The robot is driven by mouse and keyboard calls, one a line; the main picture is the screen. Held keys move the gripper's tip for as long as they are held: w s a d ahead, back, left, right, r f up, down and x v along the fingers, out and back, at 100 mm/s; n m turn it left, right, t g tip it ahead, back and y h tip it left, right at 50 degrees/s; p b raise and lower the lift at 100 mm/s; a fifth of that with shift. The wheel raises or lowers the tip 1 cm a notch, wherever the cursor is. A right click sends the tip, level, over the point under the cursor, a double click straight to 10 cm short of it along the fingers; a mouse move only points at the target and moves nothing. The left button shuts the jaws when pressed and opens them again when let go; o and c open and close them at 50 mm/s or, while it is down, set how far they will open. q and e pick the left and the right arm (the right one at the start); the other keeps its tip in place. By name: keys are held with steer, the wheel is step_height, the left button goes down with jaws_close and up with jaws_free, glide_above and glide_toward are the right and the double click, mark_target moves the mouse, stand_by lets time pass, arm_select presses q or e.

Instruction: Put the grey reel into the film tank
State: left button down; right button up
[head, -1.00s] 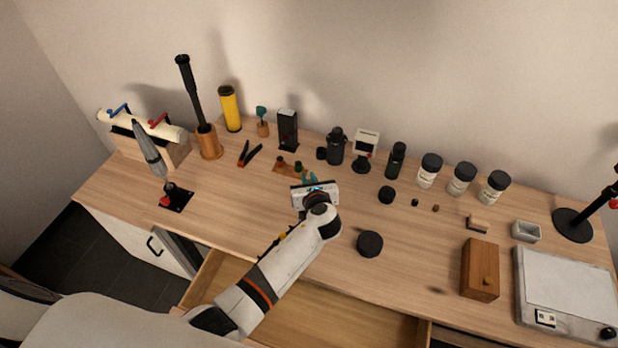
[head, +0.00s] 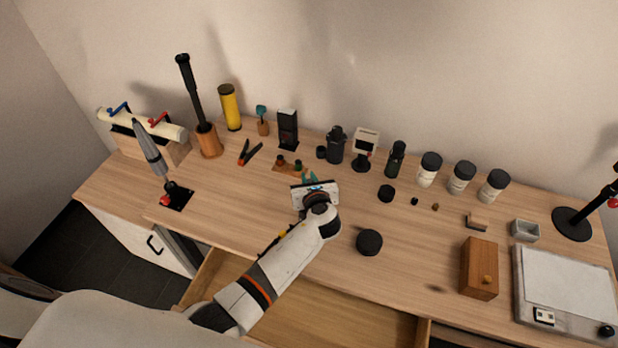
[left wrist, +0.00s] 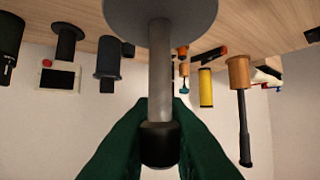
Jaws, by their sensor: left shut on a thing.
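My left gripper (left wrist: 160,135) is shut on the grey reel (left wrist: 160,60), with its green fingers either side of the dark end of the reel's rod. The reel's round grey flange (left wrist: 160,12) fills the top of the left wrist view. In the head view my left gripper (head: 317,188) is over the middle of the table, and the wrist mostly hides the reel. A black cylindrical vessel (head: 335,146), which looks like the film tank, stands behind and right of the gripper. It seems to show in the left wrist view (left wrist: 108,62). My right gripper is out of view.
A black round piece (head: 369,242) lies right of my forearm. A small timer (head: 366,146), a dark bottle (head: 396,160) and white jars (head: 429,170) stand along the back. A wooden box (head: 480,268) stands right. An open drawer (head: 340,312) lies below the front edge.

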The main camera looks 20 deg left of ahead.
arm_select(q)
steer(key=shift+p, duration=0.5)
stand_by(0.9)
steer(key=shift+f+b, duration=2.45)
steer(key=shift+f, duration=0.9)
steer(key=c, duration=1.3)
jaws_free()
steer(key=v, duration=1.2)
steer(key=shift+r, duration=0.1)
